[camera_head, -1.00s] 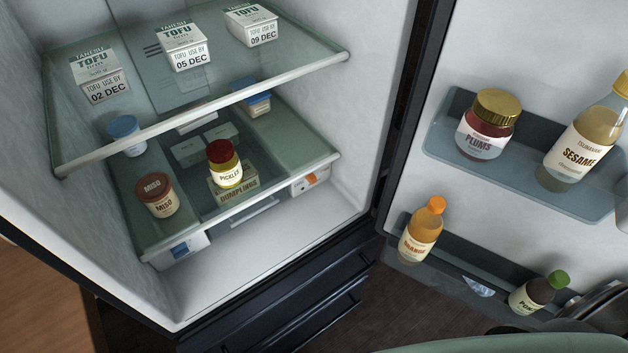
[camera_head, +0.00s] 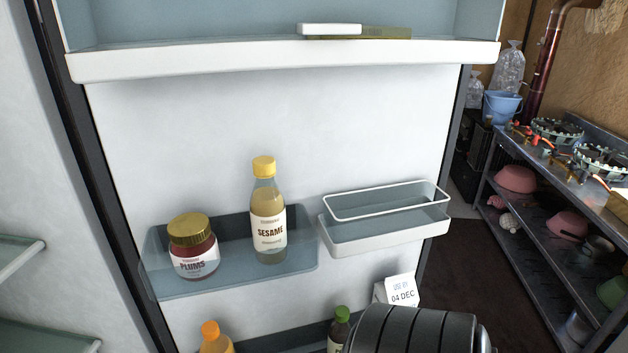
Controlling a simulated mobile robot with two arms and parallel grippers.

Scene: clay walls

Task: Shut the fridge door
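The fridge door (camera_head: 270,125) stands open and fills the middle of the head view, its inner side facing me. Its hinge side is at the left, beside the fridge's inner wall (camera_head: 60,200). A plums jar (camera_head: 194,255) and a sesame bottle (camera_head: 268,225) stand on a door shelf. An orange-capped bottle (camera_head: 213,338) and a green-capped bottle (camera_head: 340,328) show lower down, cut off by the frame. A dark ribbed cylindrical part, which seems to be mine, covers the lower right of the door. Neither gripper's fingers can be seen.
An empty white-rimmed door bin (camera_head: 385,225) sits right of the sesame bottle. A carton marked 04 DEC (camera_head: 399,291) is below it. Past the door's free edge, a metal shelf unit (camera_head: 540,190) holds pink bowls and burners. Dark floor (camera_head: 490,290) lies between.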

